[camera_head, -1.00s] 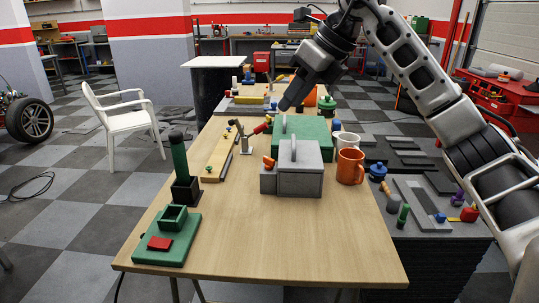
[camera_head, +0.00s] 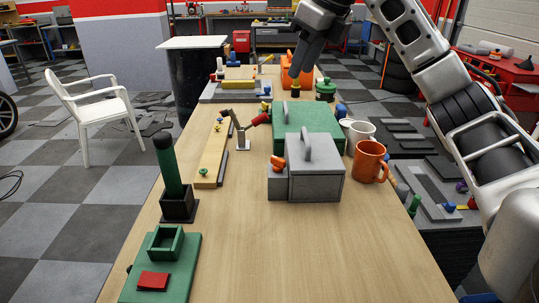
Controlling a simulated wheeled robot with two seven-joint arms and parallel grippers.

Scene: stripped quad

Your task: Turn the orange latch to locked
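The orange latch (camera_head: 278,162) is a small knob on the front left of a grey box (camera_head: 318,185) with a grey handle on top. The box stands on the wooden table. Which setting the latch shows I cannot tell. My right gripper (camera_head: 299,72) points down in the upper middle, in front of an orange container (camera_head: 306,72) and beyond the grey box in the picture, apart from the latch. Its dark fingers overlap, so its opening is unclear. My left gripper is not in view.
A green box (camera_head: 300,118) stands behind the grey box. An orange mug (camera_head: 370,162) and a white mug (camera_head: 358,133) stand at its right. A dark green post (camera_head: 168,165) and a green fixture (camera_head: 180,270) are at left. The front-middle tabletop is clear.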

